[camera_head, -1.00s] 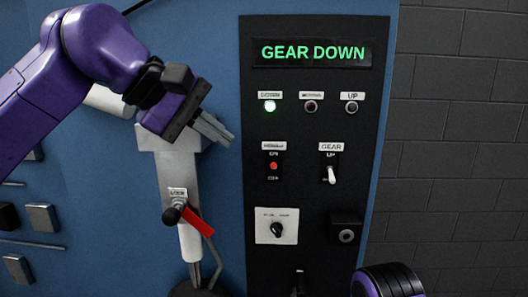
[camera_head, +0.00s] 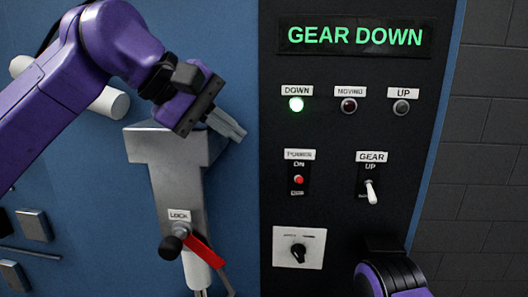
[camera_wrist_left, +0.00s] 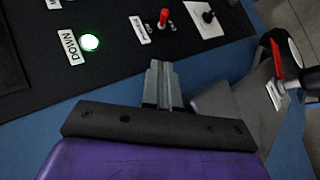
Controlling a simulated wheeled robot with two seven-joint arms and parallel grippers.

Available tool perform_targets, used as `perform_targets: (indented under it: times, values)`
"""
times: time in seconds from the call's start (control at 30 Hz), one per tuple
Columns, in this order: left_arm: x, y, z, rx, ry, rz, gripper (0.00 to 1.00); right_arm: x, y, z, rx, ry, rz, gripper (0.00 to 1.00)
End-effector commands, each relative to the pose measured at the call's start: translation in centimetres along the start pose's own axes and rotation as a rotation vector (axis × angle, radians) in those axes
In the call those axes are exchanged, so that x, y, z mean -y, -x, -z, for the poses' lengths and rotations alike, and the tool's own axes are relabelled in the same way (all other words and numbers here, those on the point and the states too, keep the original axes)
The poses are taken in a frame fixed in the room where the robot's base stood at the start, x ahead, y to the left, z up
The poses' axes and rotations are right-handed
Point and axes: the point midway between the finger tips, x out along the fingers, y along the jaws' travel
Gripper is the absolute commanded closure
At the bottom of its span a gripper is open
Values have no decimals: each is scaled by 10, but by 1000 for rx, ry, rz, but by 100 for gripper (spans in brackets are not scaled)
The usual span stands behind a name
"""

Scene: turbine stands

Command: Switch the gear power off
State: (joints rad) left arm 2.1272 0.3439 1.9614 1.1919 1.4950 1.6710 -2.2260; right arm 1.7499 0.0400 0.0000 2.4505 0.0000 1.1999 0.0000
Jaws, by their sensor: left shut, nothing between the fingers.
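The power switch (camera_head: 298,179) is a small red-tipped toggle on the black panel, under a POWER label with ON above it. In the left wrist view the red toggle (camera_wrist_left: 164,17) stands beyond my fingertips, near the top. My left gripper (camera_head: 228,127) is shut and empty, left of the panel and up and left of the switch, apart from it. It also shows in the left wrist view (camera_wrist_left: 162,82). Part of my right arm shows at the bottom right of the head view; its gripper's fingers are not visible.
The GEAR DOWN display (camera_head: 354,36) is lit green, and the DOWN lamp (camera_head: 296,104) glows. The gear lever (camera_head: 370,192) is right of the power switch. A rotary knob (camera_head: 298,252) sits below. A grey strut with a red lock lever (camera_head: 205,257) stands left of the panel.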

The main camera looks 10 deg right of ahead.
Motion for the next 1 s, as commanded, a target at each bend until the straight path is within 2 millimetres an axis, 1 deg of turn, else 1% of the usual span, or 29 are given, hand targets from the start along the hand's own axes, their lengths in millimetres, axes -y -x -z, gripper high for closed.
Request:
perform_targets:
  times: [0.43, 0.5, 0.7, 1.0]
  values:
    - [0, -91, 0, 1, 2, 2, 100, -1, 16, 7, 0, 0, 0, 27]
    - [0, -100, -8, 0, -2, 2, 100, -1, 16, 7, 0, 0, 0, 27]
    - [1, -116, -24, -2, 2, 0, 100, -2, 19, 8, -1, 0, 0, 27]
    - [2, -120, -28, -2, 3, 0, 100, -2, 19, 8, -1, 0, 0, 27]
